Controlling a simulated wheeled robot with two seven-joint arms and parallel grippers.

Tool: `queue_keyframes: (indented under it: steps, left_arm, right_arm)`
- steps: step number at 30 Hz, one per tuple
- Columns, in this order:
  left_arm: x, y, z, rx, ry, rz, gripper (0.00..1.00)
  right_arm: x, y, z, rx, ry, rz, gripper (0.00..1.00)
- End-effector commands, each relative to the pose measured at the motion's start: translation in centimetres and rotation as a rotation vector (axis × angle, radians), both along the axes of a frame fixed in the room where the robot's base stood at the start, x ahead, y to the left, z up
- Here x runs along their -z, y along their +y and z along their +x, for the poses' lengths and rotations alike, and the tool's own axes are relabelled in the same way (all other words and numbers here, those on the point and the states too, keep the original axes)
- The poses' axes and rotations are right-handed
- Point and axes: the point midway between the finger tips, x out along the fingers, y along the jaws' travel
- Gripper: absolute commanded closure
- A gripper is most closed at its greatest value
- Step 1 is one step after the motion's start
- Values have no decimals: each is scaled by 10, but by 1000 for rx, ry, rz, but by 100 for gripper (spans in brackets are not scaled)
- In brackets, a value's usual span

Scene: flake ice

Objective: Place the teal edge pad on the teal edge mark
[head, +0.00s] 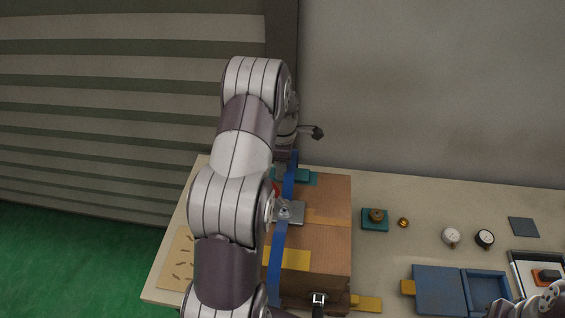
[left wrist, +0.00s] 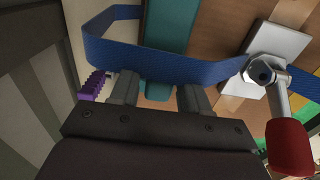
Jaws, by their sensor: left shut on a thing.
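My left gripper (head: 287,158) is at the far end of a brown cardboard box (head: 325,255). In the left wrist view its two fingers (left wrist: 158,96) are shut on a small teal piece, the teal edge pad (left wrist: 158,88). A wider teal strip, seemingly the teal edge mark (left wrist: 168,25), lies on the box beyond the blue strap (left wrist: 160,62). In the head view teal also shows at the box's far edge (head: 309,178), where pad and mark are hard to tell apart. Whether the pad touches the box is unclear.
The blue strap loops over the box, with a metal buckle plate (head: 291,212) and red-ended lever (left wrist: 290,145). A yellow patch (head: 287,260) marks the box's near end. Right are a teal block (head: 375,220), gauges (head: 484,238) and a blue case (head: 440,288).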

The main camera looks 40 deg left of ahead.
Motion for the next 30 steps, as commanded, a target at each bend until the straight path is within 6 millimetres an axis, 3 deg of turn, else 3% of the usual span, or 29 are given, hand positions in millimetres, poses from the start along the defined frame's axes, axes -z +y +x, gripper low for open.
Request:
queue_keyframes:
  steps: [5, 6, 8, 9, 20, 27, 30]
  left_arm:
    - [3, 0, 0, 0, 0, 0, 84]
    - [3, 0, 0, 0, 0, 0, 51]
    - [3, 0, 0, 0, 0, 0, 31]
    - [3, 0, 0, 0, 0, 0, 29]
    - [-8, 0, 1, 0, -4, 2, 29]
    - [-68, 0, 1, 0, -6, 3, 29]
    - [-107, 0, 0, 0, 2, -1, 29]
  right_arm:
    - [2, 0, 0, 0, 0, 0, 57]
    - [3, 0, 0, 0, 0, 0, 57]
    - [2, 0, 0, 0, 0, 0, 57]
    - [2, 0, 0, 0, 0, 0, 57]
    - [6, 0, 0, 0, 0, 0, 57]
    - [26, 0, 0, 0, 0, 0, 57]
    - [-10, 0, 0, 0, 0, 0, 57]
